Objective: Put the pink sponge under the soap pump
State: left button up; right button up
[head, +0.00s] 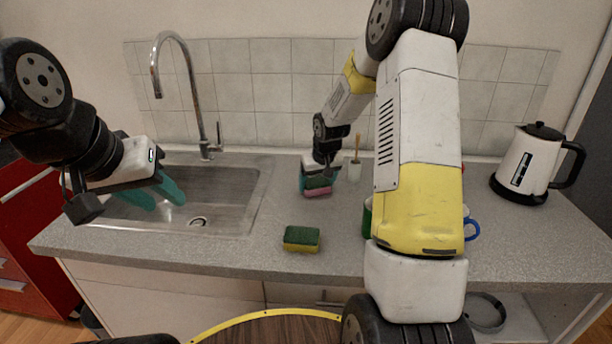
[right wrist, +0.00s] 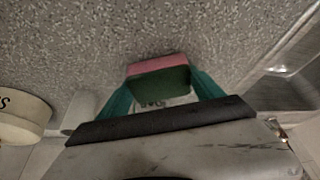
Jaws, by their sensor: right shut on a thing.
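A pink sponge (head: 317,191) with a dark green layer is held low over the counter right of the sink. My right gripper (head: 318,178) is shut on it. In the right wrist view the sponge (right wrist: 158,70) sits between the teal fingers of my right gripper (right wrist: 160,88). I cannot tell whether it touches the counter. My left gripper (head: 157,190) is open and empty over the sink. I cannot clearly pick out the soap pump. A cream round container with dark lettering (right wrist: 22,115) shows at the left of the right wrist view.
A green and yellow sponge (head: 302,239) lies near the counter's front edge. A white cup with a brush (head: 355,170) stands right of my right gripper. The sink (head: 240,205) is at left, the kettle (head: 527,165) at right. A blue-handled mug (head: 472,229) is partly hidden behind my arm.

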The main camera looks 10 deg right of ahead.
jog(key=o, duration=1.4)
jog(key=shift+o, duration=0.2)
jog(key=shift+s+r, duration=0.1)
jog(key=shift+r, duration=0.4)
jog(key=s+a+r+t, duration=0.1)
jog(key=s+a+r, duration=0.1)
jog(key=s+r, duration=1.7)
jog(key=s+a+r, duration=0.1)
jog(key=s, duration=0.6)
jog(key=s+a+r+y, duration=0.1)
jog(key=s+a, duration=0.1)
jog(key=s, duration=0.5)
jog(key=shift+r+m+t+y, duration=0.3)
jog(key=shift+t, duration=0.1)
